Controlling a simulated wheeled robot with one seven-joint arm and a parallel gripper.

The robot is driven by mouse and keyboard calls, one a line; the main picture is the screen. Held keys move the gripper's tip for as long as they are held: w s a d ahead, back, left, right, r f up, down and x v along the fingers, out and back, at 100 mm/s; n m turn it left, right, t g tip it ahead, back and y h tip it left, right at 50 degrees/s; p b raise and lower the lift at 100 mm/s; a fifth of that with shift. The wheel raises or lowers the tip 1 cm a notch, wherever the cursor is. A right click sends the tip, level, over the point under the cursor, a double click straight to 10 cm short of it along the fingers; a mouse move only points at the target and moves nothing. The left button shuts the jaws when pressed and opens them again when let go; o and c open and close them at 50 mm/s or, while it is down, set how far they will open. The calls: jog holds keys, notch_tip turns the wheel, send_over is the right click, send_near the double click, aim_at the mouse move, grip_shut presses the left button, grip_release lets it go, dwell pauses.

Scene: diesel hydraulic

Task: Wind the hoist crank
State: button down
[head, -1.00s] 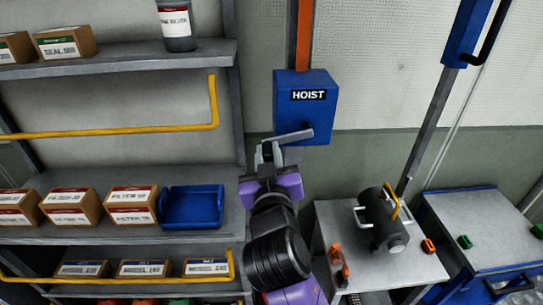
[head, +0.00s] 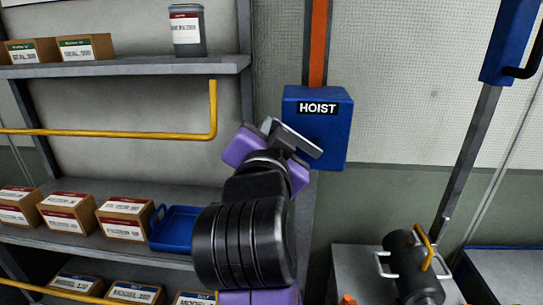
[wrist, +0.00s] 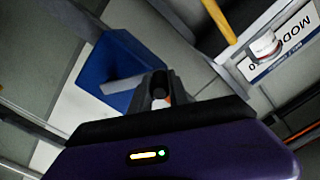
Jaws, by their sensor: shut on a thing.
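The blue hoist box (head: 330,142) is mounted on the wall with a white "HOIST" label on its front. A flat grey crank arm (head: 298,141) slants from upper left down to the right, across the box's lower left. My gripper (head: 277,137) is at the crank's outer left end and shut on its handle; the handle itself is mostly hidden. In the wrist view, the crank arm (wrist: 124,84) runs from the blue box (wrist: 112,68) to my gripper's fingers (wrist: 161,92).
Shelves at left hold labelled boxes (head: 66,212), a blue bin (head: 172,238) and a grey canister (head: 187,32). A yellow rail (head: 120,132) stands out from them near my arm. At lower right, a dark cylinder (head: 408,262) with handles sits on a bench.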

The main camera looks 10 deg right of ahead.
jog(key=shift+s+d+r+m+b, duration=0.4)
jog(key=shift+d+r+m+b, duration=0.45)
jog(key=shift+d+m, duration=0.75)
jog(key=shift+s+d+r+m+b, duration=0.55)
jog(key=shift+d+m+b, duration=0.5)
jog(key=shift+m, duration=1)
jog(key=shift+s+d+r+m+b, duration=0.3)
jog(key=shift+d+r+m+b, duration=0.6)
jog(key=shift+d+m, duration=0.7)
jog(key=shift+a+f+m, duration=0.15)
jog(key=shift+a+m, duration=0.1)
jog(key=c, duration=1.3)
grip_release()
jog(key=shift+o, duration=0.2)
jog(key=shift+a, duration=0.1)
jog(key=shift+f, duration=0.1)
jog(key=v, duration=0.7)
jog(key=shift+s+a, duration=0.15)
jog(key=shift+s, duration=0.2)
